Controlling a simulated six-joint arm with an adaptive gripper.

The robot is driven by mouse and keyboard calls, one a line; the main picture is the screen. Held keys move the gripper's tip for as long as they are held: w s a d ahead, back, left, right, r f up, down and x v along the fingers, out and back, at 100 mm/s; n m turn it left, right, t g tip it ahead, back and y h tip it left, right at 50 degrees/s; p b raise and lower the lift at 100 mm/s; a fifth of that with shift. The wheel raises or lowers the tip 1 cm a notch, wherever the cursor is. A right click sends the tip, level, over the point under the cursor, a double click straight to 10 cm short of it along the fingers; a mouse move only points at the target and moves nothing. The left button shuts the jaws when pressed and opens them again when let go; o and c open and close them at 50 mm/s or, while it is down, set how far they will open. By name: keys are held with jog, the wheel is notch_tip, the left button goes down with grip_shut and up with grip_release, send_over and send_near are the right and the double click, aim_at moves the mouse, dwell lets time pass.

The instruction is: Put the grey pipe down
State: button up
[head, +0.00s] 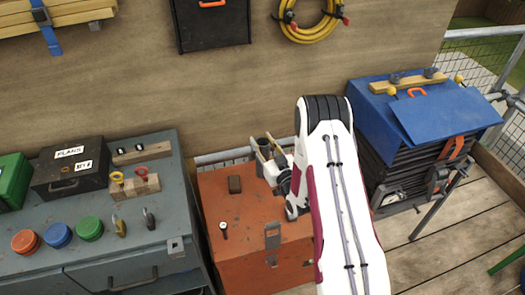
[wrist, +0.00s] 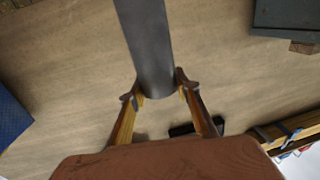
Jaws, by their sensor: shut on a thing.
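The grey pipe (wrist: 150,45) runs from the top edge of the wrist view down between the fingertips of my gripper (wrist: 160,92). My gripper is shut on it near its lower visible end; the far end is cut off by the frame. In the head view my gripper (head: 267,150) is over the back part of the orange chest (head: 245,255), and a short dark piece of the pipe (head: 262,143) shows at its fingers. My arm hides part of the chest's right side. I cannot tell whether the pipe touches anything.
A grey workbench (head: 150,235) with cases and coloured lids stands at left. A stack under a blue cover (head: 440,115) stands at right. A plywood wall (head: 180,85) is behind.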

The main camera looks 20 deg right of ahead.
aim_at(266, 155)
jog(key=shift+f, duration=2.25)
jog(key=o, duration=1.3)
jog(key=shift+r, duration=0.2)
jog(key=s+d, duration=0.1)
jog(key=s, duration=1.1)
jog(key=shift+d, duration=0.3)
